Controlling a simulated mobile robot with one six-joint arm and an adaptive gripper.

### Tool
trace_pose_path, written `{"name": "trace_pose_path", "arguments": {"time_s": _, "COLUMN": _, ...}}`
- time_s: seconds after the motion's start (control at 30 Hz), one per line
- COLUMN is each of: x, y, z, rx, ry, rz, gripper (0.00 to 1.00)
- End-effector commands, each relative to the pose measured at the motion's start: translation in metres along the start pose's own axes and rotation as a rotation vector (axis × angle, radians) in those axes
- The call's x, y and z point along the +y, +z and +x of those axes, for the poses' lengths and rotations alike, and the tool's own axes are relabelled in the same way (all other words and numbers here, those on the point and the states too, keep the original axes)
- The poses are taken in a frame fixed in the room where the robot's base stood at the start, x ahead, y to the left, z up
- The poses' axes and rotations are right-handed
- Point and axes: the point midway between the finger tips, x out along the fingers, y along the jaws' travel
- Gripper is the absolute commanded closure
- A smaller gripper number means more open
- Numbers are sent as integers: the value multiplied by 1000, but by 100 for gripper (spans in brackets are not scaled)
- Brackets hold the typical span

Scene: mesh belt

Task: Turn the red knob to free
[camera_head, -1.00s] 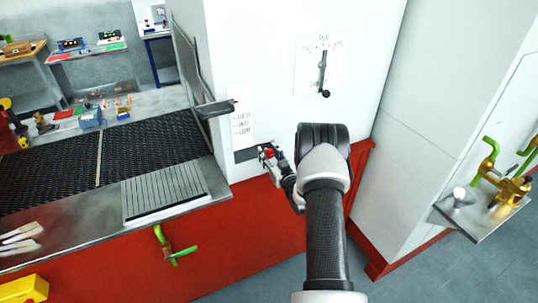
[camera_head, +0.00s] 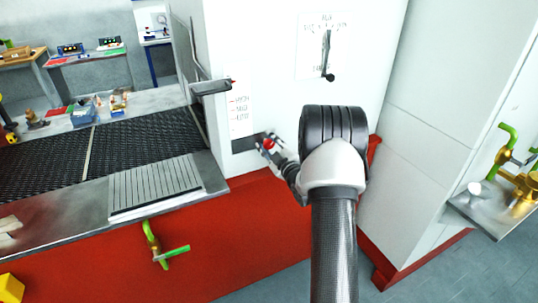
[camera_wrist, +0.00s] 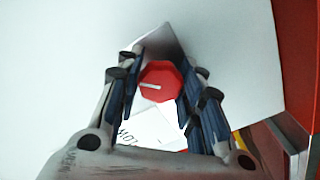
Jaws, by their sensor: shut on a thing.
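The red knob (camera_wrist: 162,72) is faceted, with a short white mark near its left side, lying nearly level in the wrist view. It also shows small and red on the white panel's lower part in the head view (camera_head: 268,143). My gripper (camera_wrist: 160,92) has one finger on each side of the knob and is shut on it. In the head view my gripper (camera_head: 268,146) reaches the knob from the right. A white label with "LOW" lettering (camera_wrist: 128,134) shows upside down below the knob, partly hidden by my gripper. A free position is not readable.
A lettered plate (camera_head: 240,110) is on the panel above the knob, beside a dark handle (camera_head: 210,88). A black lever (camera_head: 327,55) stands higher up. The mesh belt (camera_head: 140,140) runs left. A green-handled valve (camera_head: 158,247) juts from the red base.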

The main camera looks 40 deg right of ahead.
Motion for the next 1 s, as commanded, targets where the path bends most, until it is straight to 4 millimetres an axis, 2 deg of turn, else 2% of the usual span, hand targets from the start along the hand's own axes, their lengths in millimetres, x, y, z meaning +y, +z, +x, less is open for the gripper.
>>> {"name": "trace_pose_path", "arguments": {"time_s": 0.6, "x": -1, "y": 0, "z": 0, "rx": 0, "ry": -1, "rz": -555, "gripper": 89}}
{"name": "trace_pose_path", "arguments": {"time_s": 1.0, "x": -1, "y": 0, "z": 0, "rx": 1, "ry": 0, "rz": -748, "gripper": 89}}
